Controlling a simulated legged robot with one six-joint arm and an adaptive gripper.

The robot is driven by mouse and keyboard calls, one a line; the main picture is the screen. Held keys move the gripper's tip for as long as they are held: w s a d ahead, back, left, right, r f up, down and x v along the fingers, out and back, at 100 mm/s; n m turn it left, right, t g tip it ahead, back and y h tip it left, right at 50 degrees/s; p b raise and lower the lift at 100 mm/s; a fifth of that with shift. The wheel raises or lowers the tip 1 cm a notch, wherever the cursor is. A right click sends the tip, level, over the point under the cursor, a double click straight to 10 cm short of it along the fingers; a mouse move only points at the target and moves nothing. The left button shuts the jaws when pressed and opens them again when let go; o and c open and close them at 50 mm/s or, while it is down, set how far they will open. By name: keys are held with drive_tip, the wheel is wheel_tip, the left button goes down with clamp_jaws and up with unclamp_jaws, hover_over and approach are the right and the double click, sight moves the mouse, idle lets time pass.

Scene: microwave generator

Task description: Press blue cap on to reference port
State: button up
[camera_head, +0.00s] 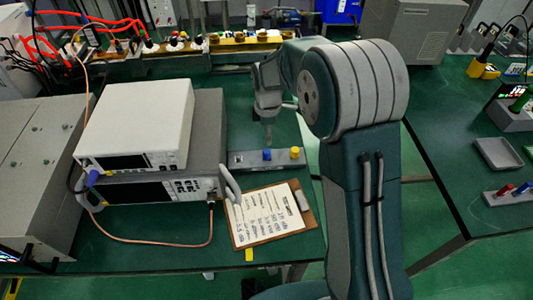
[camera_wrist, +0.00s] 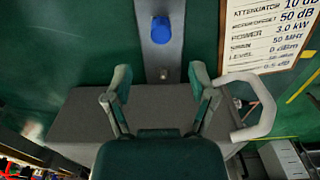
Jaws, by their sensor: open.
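The blue cap (camera_head: 267,155) stands on a grey metal strip (camera_head: 245,161) beside the instruments. In the wrist view the blue cap (camera_wrist: 161,30) is ahead of my fingertips, near the top edge. A small bare metal connector (camera_wrist: 163,73) sits on the same strip; I cannot tell if it is the reference port. My gripper (camera_wrist: 160,80) is open and empty, its fingers apart on either side of that connector in the picture. In the head view my gripper (camera_head: 268,128) hangs above and behind the strip, partly hidden by my arm.
A yellow cap (camera_head: 295,152) stands on the strip's right end. A clipboard (camera_head: 268,216) lies in front. Stacked instruments (camera_head: 135,125) with a handle (camera_head: 229,183) stand left. A right bench holds a tray (camera_head: 497,153).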

sight(267, 151)
drive_tip(key=shift+d+f, duration=0.2)
drive_tip(key=shift+f, duration=0.4)
drive_tip(key=shift+d+f, duration=0.2)
drive_tip(key=shift+f, duration=0.4)
drive_tip(key=f, duration=0.1)
drive_tip(key=a+f, duration=0.1)
drive_tip(key=f, duration=0.2)
drive_tip(key=shift+a+f, duration=0.15)
drive_tip(key=shift+a, duration=0.2)
drive_tip(key=shift+f, duration=0.25)
drive_tip(key=shift+d+f, duration=0.3)
drive_tip(key=shift+d, duration=0.25)
drive_tip(key=shift+a, duration=0.15)
drive_tip(key=shift+a, duration=0.25)
drive_tip(key=shift+d, duration=0.25)
